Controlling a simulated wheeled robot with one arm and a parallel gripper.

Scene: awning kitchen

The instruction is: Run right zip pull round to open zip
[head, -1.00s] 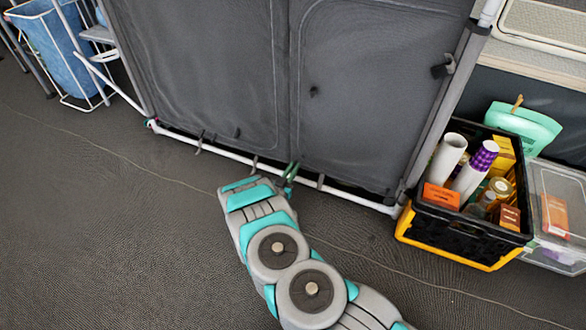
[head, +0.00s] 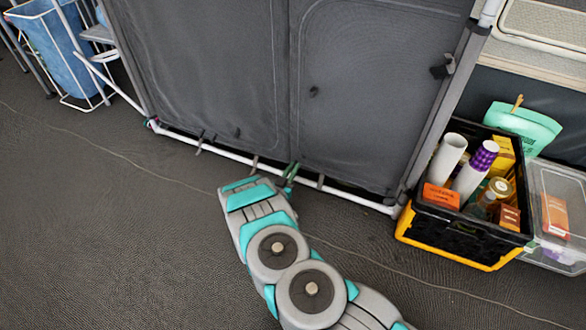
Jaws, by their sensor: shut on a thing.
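The grey fabric cupboard (head: 375,95) stands on a white tube frame, with two front panels. A curved zip line (head: 300,60) runs round the right panel. My gripper (head: 290,176) is at the lower left corner of the right panel, by the bottom tube. Its green fingertips look shut at the panel's lower edge. The zip pull between them is too small to make out. My wrist hides part of the floor below. The right panel looks flat and closed.
A black and yellow crate (head: 455,240) with tubes and boxes stands at the cupboard's right foot. A clear box (head: 556,215) stands beside it. A blue bag in a white rack (head: 68,50) is at the far left. The floor (head: 110,240) at left is clear.

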